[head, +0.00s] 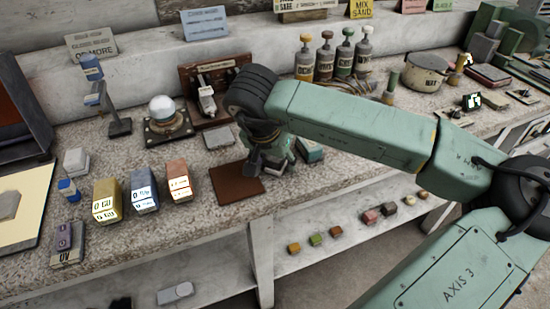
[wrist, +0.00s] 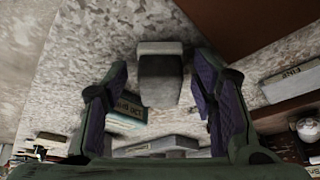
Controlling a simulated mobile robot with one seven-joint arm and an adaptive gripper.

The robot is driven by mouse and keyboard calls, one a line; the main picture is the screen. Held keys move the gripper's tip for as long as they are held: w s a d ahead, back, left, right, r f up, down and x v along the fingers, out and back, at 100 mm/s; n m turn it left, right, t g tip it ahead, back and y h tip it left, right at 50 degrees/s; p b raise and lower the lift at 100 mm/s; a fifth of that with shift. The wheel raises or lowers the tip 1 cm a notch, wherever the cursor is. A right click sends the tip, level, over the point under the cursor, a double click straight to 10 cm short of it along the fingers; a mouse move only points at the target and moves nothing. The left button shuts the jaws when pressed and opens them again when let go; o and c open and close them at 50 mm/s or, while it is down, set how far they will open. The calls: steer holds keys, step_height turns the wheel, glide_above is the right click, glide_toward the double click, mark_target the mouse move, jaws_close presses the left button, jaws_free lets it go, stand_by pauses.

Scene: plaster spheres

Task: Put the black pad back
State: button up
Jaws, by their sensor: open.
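My gripper (head: 266,164) points down at the worktop beside the brown mat (head: 236,186). In the wrist view its two purple-lined fingers (wrist: 163,72) are spread. A dark grey block with a paler end (wrist: 160,78) stands between them, with a visible gap on each side. It may be the black pad, but its colour reads as grey here. In the head view my gripper and arm largely hide this spot. A teal-edged labelled block (wrist: 130,108) lies beyond the left finger; a teal block also shows right of my gripper in the head view (head: 310,150).
Yellow (head: 107,199), blue-white (head: 144,190) and orange (head: 179,181) blocks stand left of the mat. A lamp-like white ball on a base (head: 164,115) and a wooden stand (head: 205,90) are behind. Several bottles (head: 325,60) stand at the back. A lower shelf holds small coloured blocks.

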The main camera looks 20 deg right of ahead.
steer(key=shift+r, duration=0.1)
steer(key=shift+r+p, duration=0.2)
steer(key=shift+p, duration=0.1)
steer(key=b+v, duration=0.2)
steer(key=v, duration=0.9)
steer(key=shift+s+r, duration=0.2)
steer(key=shift+r, duration=0.1)
steer(key=shift+a, duration=0.15)
